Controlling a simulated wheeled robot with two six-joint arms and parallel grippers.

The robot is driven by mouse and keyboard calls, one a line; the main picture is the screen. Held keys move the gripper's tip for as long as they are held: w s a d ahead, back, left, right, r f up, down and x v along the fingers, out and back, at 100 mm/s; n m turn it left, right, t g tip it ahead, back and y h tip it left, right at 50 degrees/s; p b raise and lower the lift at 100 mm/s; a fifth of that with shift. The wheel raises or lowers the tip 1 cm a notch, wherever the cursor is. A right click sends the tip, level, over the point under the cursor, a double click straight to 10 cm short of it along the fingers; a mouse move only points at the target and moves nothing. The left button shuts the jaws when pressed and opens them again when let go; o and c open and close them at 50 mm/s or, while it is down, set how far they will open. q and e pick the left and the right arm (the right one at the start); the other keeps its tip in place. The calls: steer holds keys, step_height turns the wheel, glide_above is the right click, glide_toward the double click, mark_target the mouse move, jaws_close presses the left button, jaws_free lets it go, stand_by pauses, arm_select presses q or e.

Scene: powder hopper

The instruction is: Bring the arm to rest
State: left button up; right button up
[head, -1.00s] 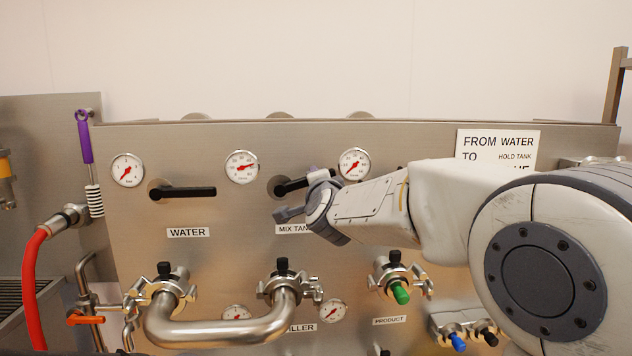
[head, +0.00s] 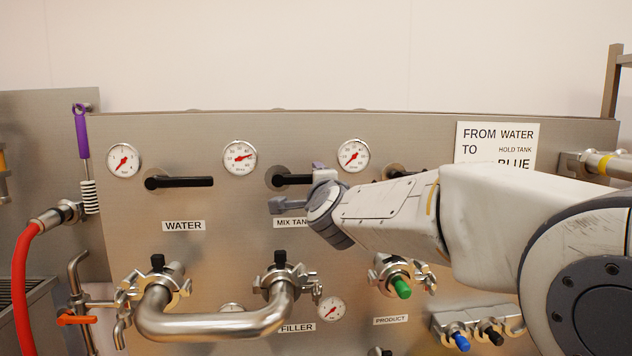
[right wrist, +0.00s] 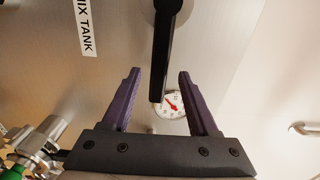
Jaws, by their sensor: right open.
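My right arm comes in from the right, and its gripper (head: 297,188) is at the panel by the black mix tank handle (head: 291,179). The handle points right and lies about level; its outer end is hidden behind the gripper. In the right wrist view the gripper (right wrist: 159,75) is open, with one purple-grey finger on each side of the handle (right wrist: 163,50). Gaps show between the handle and both fingers. The MIX TANK label (head: 291,223) is partly covered by the gripper. My left gripper is not in view.
The level water handle (head: 185,182) is to the left, and another black handle (head: 400,173) shows partly behind my arm. A bent steel pipe (head: 215,325) and a green-tipped fitting (head: 401,287) stick out below. A red hose (head: 22,280) hangs at far left.

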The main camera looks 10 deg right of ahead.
steer(key=s, duration=0.6)
steer(key=s+d+f+n+g+y, duration=0.15)
steer(key=f+n+g, duration=0.3)
steer(key=f, duration=0.65)
steer(key=s+d+f+n+g, duration=0.1)
steer(key=s+f+n+g, duration=0.2)
steer(key=f+n, duration=0.55)
steer(key=s+d+f+n+g+h, duration=0.15)
steer(key=s+d+f+g, duration=0.25)
steer(key=s+f, duration=0.45)
steer(key=s+d+f+n+g, duration=0.3)
steer(key=s+d+f+g, duration=0.1)
steer(key=s+f, duration=0.5)
steer(key=s+a+r+n+g+y+p, duration=0.1)
steer(key=s+a+r+n+g+p, duration=0.1)
steer(key=s+a+r+n+p, duration=0.5)
steer(key=s+a+r+p, duration=0.1)
steer(key=s+a+r, duration=0.3)
steer(key=a+r, duration=0.1)
steer(key=shift+s+a, duration=0.4)
steer(key=shift+a, duration=0.4)
